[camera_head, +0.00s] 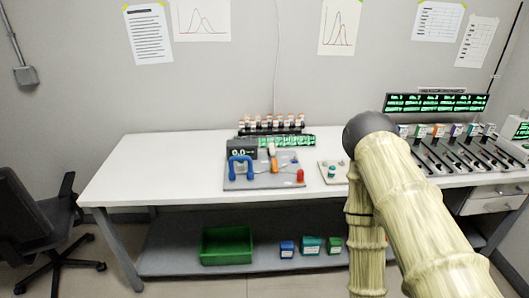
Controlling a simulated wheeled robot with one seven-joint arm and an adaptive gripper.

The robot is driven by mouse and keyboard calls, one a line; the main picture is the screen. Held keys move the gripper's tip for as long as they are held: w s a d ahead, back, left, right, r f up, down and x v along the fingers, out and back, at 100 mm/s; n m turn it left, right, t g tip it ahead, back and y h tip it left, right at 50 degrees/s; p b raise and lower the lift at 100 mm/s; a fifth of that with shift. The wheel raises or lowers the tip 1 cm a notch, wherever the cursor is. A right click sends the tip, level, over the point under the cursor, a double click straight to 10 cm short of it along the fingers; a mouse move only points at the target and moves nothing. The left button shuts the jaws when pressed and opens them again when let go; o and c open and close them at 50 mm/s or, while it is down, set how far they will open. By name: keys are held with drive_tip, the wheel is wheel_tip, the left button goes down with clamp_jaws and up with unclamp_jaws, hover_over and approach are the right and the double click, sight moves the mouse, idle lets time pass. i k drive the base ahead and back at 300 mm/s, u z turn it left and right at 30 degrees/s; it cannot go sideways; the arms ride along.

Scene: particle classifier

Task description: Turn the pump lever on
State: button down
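A grey device board (262,182) lies on the white table, left of my arm. It bears a blue U-shaped pipe (240,167), a small orange part (274,166) and a small red part (300,175). A dark box with a bright "0.0" style display (240,151) stands at its back left. I cannot tell for sure which of these small parts is the pump lever, or its position. My pale arm with its dark joint fills the right centre, and my gripper is not visible.
A rack of orange-capped vials (272,123) stands behind the board. A small plate with a teal-marked vial (331,172) sits right of it. Several sloped trays (455,152) are at the right. The table's left part (150,165) is clear. A black chair (35,225) stands at left.

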sight(272, 148)
drive_tip(key=z, duration=0.4)
drive_tip(key=i, duration=1.15)
drive_tip(key=u, duration=0.45)
